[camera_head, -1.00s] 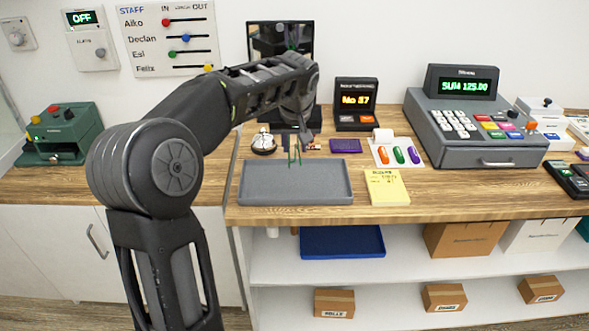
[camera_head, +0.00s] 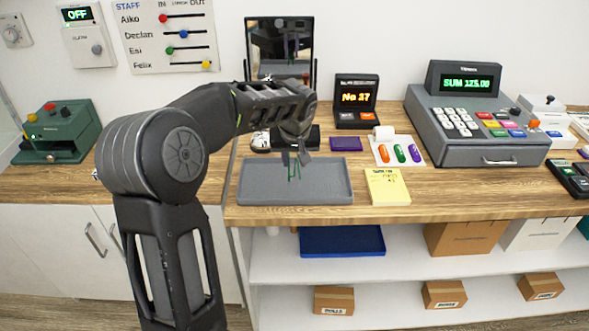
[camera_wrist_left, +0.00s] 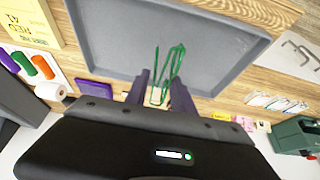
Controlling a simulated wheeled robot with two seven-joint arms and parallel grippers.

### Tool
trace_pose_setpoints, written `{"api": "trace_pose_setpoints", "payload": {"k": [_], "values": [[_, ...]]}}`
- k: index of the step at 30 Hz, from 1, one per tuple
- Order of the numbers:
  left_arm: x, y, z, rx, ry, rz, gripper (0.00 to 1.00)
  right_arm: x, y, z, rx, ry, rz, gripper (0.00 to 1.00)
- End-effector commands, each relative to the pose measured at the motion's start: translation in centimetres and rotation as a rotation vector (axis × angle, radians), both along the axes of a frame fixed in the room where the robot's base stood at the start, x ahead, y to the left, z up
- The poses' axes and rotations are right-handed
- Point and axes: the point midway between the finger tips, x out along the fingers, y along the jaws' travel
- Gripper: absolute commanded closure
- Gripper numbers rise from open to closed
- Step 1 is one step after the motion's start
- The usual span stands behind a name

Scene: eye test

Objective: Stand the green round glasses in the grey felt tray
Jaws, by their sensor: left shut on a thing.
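The green round glasses (camera_head: 292,172) hang below my left gripper (camera_head: 297,156), which is shut on them. In the left wrist view the thin green frame (camera_wrist_left: 168,66) sticks out from between the fingertips (camera_wrist_left: 160,92), seen over the tray. The lens shape is hard to make out at this angle. The grey felt tray (camera_head: 325,192) lies on the wooden counter below the gripper, and its grey floor (camera_wrist_left: 215,35) looks empty in the left wrist view. I cannot tell whether the glasses touch the tray. My right gripper is in neither view.
A mirror (camera_head: 279,50) stands behind the tray. A yellow notepad (camera_head: 387,187) lies close to its right. A blue tray (camera_head: 342,241) sits on the shelf below.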

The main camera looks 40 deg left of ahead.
Motion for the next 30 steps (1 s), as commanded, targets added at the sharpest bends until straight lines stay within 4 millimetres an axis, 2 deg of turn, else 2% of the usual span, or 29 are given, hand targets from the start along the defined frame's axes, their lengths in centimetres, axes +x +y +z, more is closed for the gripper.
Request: {"api": "trace_pose_setpoints", "payload": {"k": [8, 18, 29, 30], "values": [[0.0, 0.0, -0.1, 0.001, -0.001, 0.000, 1.00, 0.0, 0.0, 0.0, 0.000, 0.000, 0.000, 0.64], [0.0, 0.0, -3.7, -0.001, -0.001, 0.000, 1.00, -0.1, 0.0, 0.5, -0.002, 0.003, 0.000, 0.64], [0.0, 0.0, -4.2, 0.000, -0.001, 0.000, 1.00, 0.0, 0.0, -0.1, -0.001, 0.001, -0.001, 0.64], [0.0, 0.0, -4.0, 0.000, -0.001, 0.000, 0.69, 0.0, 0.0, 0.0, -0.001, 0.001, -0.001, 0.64]]}}
